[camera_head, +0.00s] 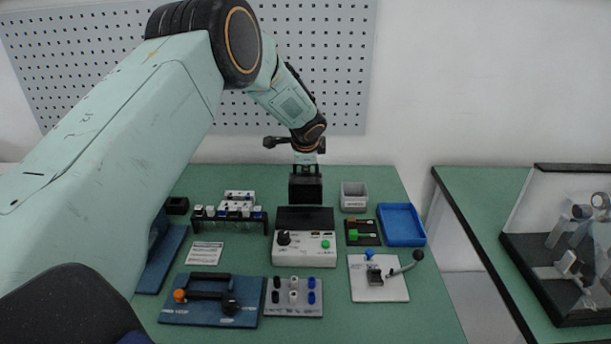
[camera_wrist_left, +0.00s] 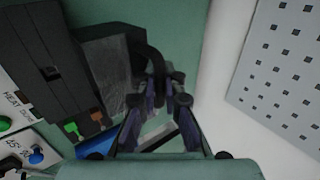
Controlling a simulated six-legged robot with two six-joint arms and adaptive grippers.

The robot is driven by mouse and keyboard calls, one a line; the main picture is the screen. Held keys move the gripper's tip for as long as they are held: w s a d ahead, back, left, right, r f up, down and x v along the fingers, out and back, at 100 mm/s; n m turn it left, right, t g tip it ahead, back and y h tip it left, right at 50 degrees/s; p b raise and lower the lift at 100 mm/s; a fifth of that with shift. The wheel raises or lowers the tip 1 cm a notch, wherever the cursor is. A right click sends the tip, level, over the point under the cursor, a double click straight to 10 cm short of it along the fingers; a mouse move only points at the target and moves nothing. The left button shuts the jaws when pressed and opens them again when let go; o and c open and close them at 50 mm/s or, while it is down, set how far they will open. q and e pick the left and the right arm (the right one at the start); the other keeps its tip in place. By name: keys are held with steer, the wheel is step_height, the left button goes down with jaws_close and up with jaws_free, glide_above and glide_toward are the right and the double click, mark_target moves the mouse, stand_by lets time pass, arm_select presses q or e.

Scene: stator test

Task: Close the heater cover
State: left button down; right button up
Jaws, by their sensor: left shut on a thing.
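The heater is a box with a white front panel (camera_head: 304,249), a dark knob and a green button, with a black top (camera_head: 304,219). Its black cover (camera_head: 305,188) stands raised at the back edge of the box, open. In the left wrist view the cover's underside looks grey (camera_wrist_left: 112,66), and a dark curved handle (camera_wrist_left: 155,62) sticks out from it. My left gripper (camera_head: 306,170) is above and behind the cover, shut on the handle; its fingers (camera_wrist_left: 158,98) also show in the left wrist view. The exact finger contact is dark. My right gripper is not in view.
A rack with several small parts (camera_head: 229,221) stands left of the heater. A grey bin (camera_head: 354,196), a blue tray (camera_head: 401,224) and a white plate with a lever (camera_head: 379,290) are to the right. A blue fixture (camera_head: 211,310) and a grey plug block (camera_head: 293,309) lie in front.

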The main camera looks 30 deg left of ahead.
arm_select(q)
steer(key=shift+s+d+r+b, duration=0.2)
steer(key=shift+s+d+b, duration=0.3)
steer(key=shift+s+b, duration=0.3)
steer(key=shift+s+d+r, duration=0.1)
steer(key=shift+s, duration=0.15)
steer(key=shift+s+d+r, duration=0.15)
steer(key=shift+s+r, duration=0.1)
steer(key=b, duration=0.1)
steer(key=s+d+b, duration=0.1)
steer(key=b, duration=0.1)
steer(key=shift+s+f, duration=0.2)
steer(key=shift+s, duration=0.1)
steer(key=shift+s+d+r, duration=0.1)
steer(key=shift+s+d, duration=0.1)
steer(key=shift+s, duration=0.1)
steer(key=shift+s+d+r, duration=0.1)
steer(key=shift+s+r, duration=0.1)
steer(key=shift+w+f, duration=0.1)
